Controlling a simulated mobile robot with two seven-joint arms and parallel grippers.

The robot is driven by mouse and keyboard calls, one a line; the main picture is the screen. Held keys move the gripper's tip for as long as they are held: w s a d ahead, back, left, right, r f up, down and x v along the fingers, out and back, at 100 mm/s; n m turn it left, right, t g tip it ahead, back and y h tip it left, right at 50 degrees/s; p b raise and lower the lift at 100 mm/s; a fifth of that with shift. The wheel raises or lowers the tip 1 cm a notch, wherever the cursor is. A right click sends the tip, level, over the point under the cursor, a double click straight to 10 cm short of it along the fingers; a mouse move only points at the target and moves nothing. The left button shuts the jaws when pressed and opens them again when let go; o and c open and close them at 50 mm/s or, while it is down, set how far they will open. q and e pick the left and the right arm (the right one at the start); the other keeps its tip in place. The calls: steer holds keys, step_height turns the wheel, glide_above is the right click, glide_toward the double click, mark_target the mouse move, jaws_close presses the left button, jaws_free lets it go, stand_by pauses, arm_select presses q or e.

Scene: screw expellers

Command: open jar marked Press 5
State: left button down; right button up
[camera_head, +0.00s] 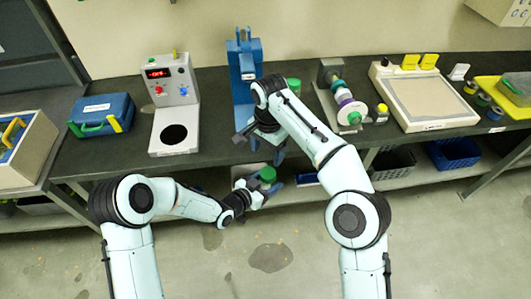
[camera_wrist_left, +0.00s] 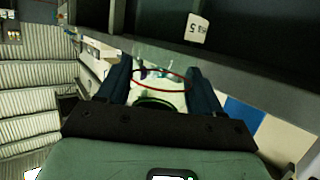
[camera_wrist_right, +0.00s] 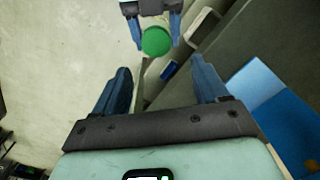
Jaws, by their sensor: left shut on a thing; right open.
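A jar with a green lid (camera_head: 268,174) is held in front of the bench's front edge, below bench-top height. My left gripper (camera_head: 258,187) is shut on its body. In the left wrist view the clear jar body (camera_wrist_left: 160,88) sits between the fingers, with a red ring around it. The right wrist view shows the green lid (camera_wrist_right: 157,41) from above, between the left fingers. My right gripper (camera_head: 262,150) is open and empty; its fingers (camera_wrist_right: 160,88) are apart from the lid. No marking on the jar is readable.
A blue press (camera_head: 245,65) stands on the bench behind my right gripper; another green-topped item (camera_head: 294,85) is partly hidden by my right arm. A white device with a red display (camera_head: 172,105) stands left. Below are a shelf and bins (camera_head: 455,152). The floor in front is clear.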

mark_target(265, 172)
steer(key=shift+a+f, duration=0.2)
steer(key=shift+f, duration=0.85)
step_height(265, 172, down, 8)
steer(key=shift+s+r, duration=0.1)
steer(key=shift+r, duration=0.1)
steer(key=shift+c, duration=0.3)
steer(key=c, duration=1)
steer(key=shift+c, duration=0.2)
steer(key=shift+r+n, duration=0.1)
steer(key=shift+n, duration=0.3)
